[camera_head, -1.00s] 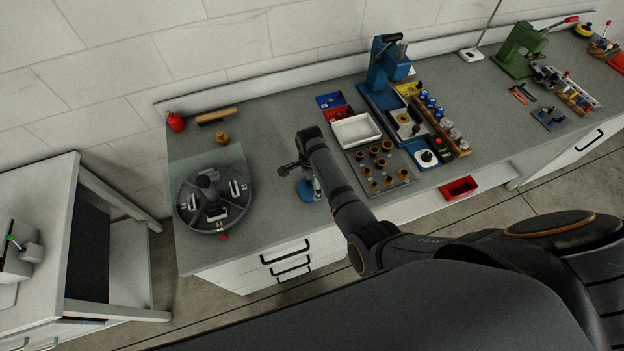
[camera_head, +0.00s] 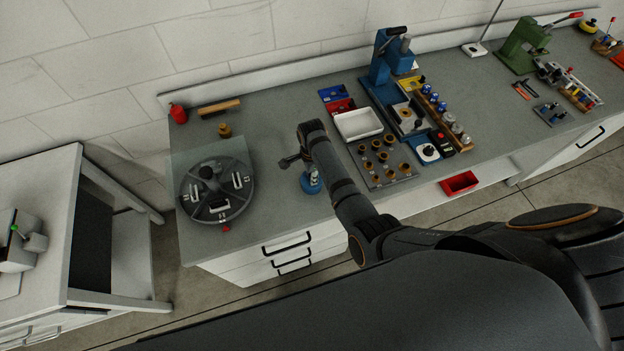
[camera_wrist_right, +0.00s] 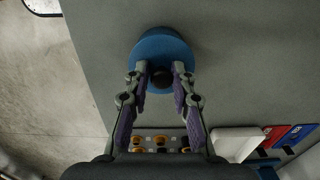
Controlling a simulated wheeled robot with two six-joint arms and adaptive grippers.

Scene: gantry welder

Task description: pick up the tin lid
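The tin lid (camera_wrist_right: 160,49) is blue and round with a dark knob (camera_wrist_right: 160,79) at its centre. In the head view the blue lid (camera_head: 311,184) is on the grey bench near its front edge, partly hidden by my right gripper (camera_head: 308,172). In the wrist view my right gripper (camera_wrist_right: 160,70) points down over the lid, its two fingers apart, one on each side of the knob. I cannot tell whether the pads touch the knob. Whatever lies under the lid is hidden. My left gripper is in neither view.
A dark round fixture (camera_head: 217,190) with a clear panel is left of the lid. A white tray (camera_head: 358,124) and a plate of brass parts (camera_head: 386,162) stand to the right. A blue press (camera_head: 386,62) is behind. Bare bench lies behind the lid.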

